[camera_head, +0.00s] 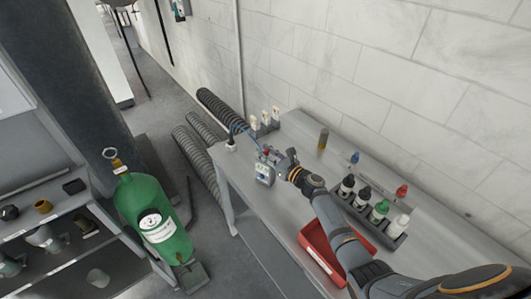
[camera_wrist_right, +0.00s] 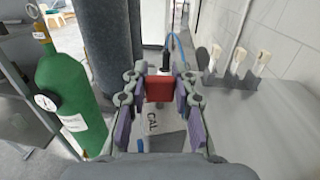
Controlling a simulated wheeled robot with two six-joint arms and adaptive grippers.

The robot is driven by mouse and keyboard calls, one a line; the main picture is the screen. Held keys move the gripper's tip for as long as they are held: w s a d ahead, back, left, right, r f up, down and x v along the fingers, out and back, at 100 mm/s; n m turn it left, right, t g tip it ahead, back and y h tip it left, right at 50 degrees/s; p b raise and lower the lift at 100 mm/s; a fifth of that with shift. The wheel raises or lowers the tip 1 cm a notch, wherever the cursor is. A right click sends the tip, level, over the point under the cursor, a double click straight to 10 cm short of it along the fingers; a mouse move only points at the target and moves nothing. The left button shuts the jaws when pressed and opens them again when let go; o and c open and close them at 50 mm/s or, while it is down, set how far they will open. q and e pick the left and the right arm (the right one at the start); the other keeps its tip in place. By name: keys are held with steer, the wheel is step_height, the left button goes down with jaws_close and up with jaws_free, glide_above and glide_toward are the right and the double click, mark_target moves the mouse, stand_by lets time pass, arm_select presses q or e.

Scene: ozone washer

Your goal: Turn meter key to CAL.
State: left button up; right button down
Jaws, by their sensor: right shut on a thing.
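The meter (camera_head: 264,173) stands at the far end of the grey bench, a small grey box with a blue patch on its front. A red key (camera_wrist_right: 159,88) is on top of it, and its small red tip shows in the head view (camera_head: 266,151). The letters CAL (camera_wrist_right: 152,122) are on the meter top, on the near side of the key in the wrist view. My right gripper (camera_head: 273,158) is shut on the red key, with a purple pad on each side of it. The key's exact pointing direction is hard to tell. My left gripper is not in view.
Behind the meter are a blue cable (camera_wrist_right: 180,50) and white-topped pieces in a holder (camera_wrist_right: 238,62) by the wall. A dropper-bottle rack (camera_head: 367,212) and a red tray (camera_head: 313,252) lie near my right arm. A green cylinder (camera_head: 150,205) stands left of the bench (camera_head: 240,193).

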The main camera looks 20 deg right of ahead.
stand_by(0.4)
steer(key=c, duration=1)
jaws_free()
steer(key=shift+r, duration=0.1)
steer(key=shift+c, duration=0.2)
steer(key=shift+s+d, duration=0.15)
steer(key=shift+s, duration=0.1)
steer(key=v, duration=1.1)
steer(key=shift+s, duration=0.25)
steer(key=shift+c, duration=0.3)
